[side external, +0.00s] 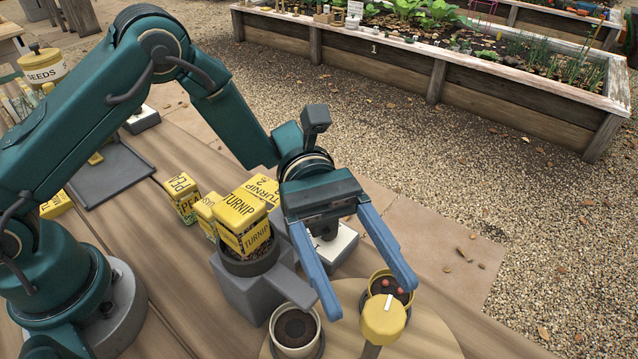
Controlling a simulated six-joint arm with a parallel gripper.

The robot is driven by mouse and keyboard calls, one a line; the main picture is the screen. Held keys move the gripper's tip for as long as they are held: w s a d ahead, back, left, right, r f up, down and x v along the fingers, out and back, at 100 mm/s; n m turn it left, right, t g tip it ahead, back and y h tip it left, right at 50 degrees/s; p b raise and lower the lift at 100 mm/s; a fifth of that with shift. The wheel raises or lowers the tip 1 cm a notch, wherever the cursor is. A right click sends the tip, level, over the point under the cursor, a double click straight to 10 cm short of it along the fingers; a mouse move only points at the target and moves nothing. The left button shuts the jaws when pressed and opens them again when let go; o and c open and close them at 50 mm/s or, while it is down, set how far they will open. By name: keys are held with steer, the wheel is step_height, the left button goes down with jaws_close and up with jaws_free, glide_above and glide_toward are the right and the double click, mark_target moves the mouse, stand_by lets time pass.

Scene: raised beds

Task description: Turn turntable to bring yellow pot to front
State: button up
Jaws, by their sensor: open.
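The turntable (432,338) is a round, light wooden disc at the bottom of the side view, cut off by the frame edge. A yellow-rimmed pot (373,283) with dark soil and small reddish balls stands on its far right part, partly hidden by my right finger and a yellow knob. The yellow knob (381,324) has a white mark and stands on a stem in front of that pot. A white pot (296,349) with dark soil is at the left. My gripper (368,299) is open, with its blue fingers spread above the disc. Whether they touch anything is unclear.
A grey block holder (248,297) with yellow turnip seed packets (238,222) stands just left of my gripper. A white-based object (338,243) is behind the fingers. A dark tray (110,175) lies farther left. Gravel and a raised bed (400,70) lie beyond the table.

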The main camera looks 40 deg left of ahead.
mark_target(379, 296)
steer(key=shift+x, duration=2.1)
jaws_close()
steer(key=shift+g, duration=0.3)
steer(key=shift+m+g+y, duration=1.3)
steer(key=shift+m+g, duration=0.1)
steer(key=shift+g, duration=0.1)
steer(key=shift+r, duration=0.1)
jaws_free()
